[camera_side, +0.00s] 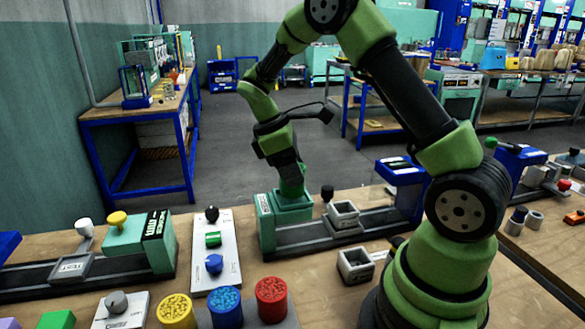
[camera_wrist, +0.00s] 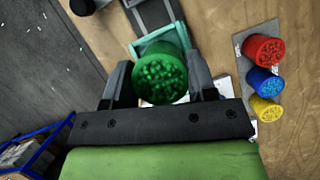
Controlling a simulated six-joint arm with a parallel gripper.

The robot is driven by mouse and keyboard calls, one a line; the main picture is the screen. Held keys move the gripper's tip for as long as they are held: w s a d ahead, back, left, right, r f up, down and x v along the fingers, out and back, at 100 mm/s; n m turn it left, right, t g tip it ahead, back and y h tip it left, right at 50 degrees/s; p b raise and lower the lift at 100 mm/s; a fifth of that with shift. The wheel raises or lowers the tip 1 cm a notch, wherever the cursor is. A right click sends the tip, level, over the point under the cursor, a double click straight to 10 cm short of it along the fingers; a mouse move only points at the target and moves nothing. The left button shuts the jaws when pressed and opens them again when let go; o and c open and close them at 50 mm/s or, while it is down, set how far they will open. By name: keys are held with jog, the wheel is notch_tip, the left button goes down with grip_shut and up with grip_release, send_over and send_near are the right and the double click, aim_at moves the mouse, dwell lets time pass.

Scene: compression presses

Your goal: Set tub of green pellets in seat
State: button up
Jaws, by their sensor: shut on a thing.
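The green tub of pellets (camera_wrist: 161,76) is between the two fingers of my gripper (camera_wrist: 158,82), which is shut on it. Its pellet-filled top faces the wrist camera. In the side view my gripper (camera_side: 289,172) points down over the teal end block (camera_side: 285,212) of the middle press, and the green tub (camera_side: 291,188) is at the block's top. The seat appears to be the teal square-rimmed opening (camera_wrist: 143,47), seen just beyond the tub in the wrist view and partly hidden by it. I cannot tell whether the tub's base is inside the rim.
Yellow (camera_side: 176,311), blue (camera_side: 226,306) and red (camera_side: 271,298) tubs stand on a grey tray at the front. A white panel (camera_side: 216,250) with black, green and blue controls lies left of the press. An empty grey open box (camera_side: 356,266) sits right of it.

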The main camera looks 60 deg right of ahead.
jog(key=shift+f, duration=0.7)
dwell(0.6)
jog(key=o, duration=1)
jog(key=v, duration=0.8)
jog(key=s+a+r+m+t+y, duration=0.1)
jog(key=s+a+r+m+t, duration=0.35)
jog(key=s+a+r, duration=0.35)
jog(key=s+a+m+t+y, duration=0.1)
jog(key=s+m+t, duration=0.1)
jog(key=s, duration=0.1)
jog(key=s+a+r+m+t+y, duration=0.1)
jog(key=s+a+t, duration=0.1)
jog(key=s+a+m+t+y, duration=0.1)
jog(key=s+m+t, duration=0.1)
jog(key=s, duration=0.1)
jog(key=shift+s+a+r+m+t, duration=0.15)
jog(key=shift+s+a+m+t, duration=0.1)
jog(key=shift+s+a+m, duration=0.1)
